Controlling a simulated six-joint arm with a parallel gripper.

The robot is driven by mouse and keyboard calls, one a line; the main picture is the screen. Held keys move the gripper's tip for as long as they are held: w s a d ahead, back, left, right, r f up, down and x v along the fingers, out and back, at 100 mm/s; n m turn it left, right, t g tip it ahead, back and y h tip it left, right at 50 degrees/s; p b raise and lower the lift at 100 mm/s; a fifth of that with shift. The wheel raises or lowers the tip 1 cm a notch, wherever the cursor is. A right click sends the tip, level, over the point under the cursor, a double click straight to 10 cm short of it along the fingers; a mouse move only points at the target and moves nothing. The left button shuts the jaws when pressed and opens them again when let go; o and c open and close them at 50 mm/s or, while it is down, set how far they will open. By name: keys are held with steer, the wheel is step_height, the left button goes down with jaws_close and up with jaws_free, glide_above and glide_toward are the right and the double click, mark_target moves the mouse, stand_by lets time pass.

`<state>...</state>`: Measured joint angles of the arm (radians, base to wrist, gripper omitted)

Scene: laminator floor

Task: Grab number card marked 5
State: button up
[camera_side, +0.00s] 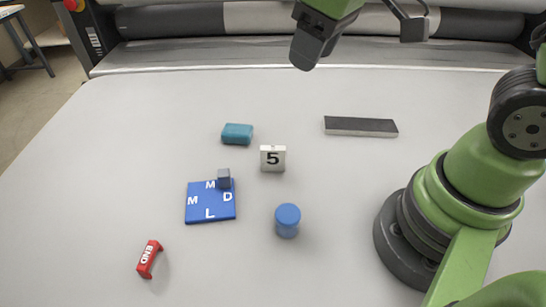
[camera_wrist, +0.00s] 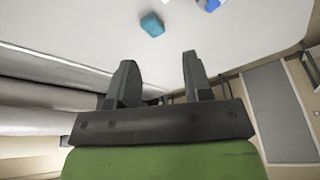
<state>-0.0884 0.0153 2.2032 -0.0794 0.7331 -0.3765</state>
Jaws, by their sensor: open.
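The number card marked 5 (camera_side: 273,158) is a small white block with a black 5, standing upright near the middle of the table in the side view. It cannot be made out for certain in the wrist view. My gripper (camera_side: 304,60) is high at the back of the table, above and behind the card and well apart from it. In the wrist view my gripper (camera_wrist: 158,78) shows its two dark fingers spread apart with nothing between them.
A teal block (camera_side: 237,133) lies just behind-left of the card. A blue lettered tile (camera_side: 209,213) with a dark cube (camera_side: 224,178) is front-left. A blue cylinder (camera_side: 287,221) stands in front. A red END piece (camera_side: 149,259) and a dark-topped bar (camera_side: 360,127) lie farther off.

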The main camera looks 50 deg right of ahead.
steer(key=w+a+f+n+g, duration=0.15)
steer(key=w+f+n, duration=0.25)
steer(key=f, duration=0.5)
steer(key=n+g+h, duration=0.1)
steer(key=n+g, duration=0.1)
glide_above(273, 169)
steer(key=f, duration=0.9)
steer(key=shift+s+d+f, duration=0.15)
steer(key=shift+d+f, duration=0.15)
steer(key=shift+d, duration=0.1)
steer(key=shift+w+a+f, duration=0.1)
steer(key=shift+w+f, duration=0.15)
steer(key=shift+f, duration=1.2)
steer(key=shift+w+a+f, duration=0.1)
steer(key=shift+w+f, duration=0.1)
steer(key=shift+f, duration=1.25)
jaws_close()
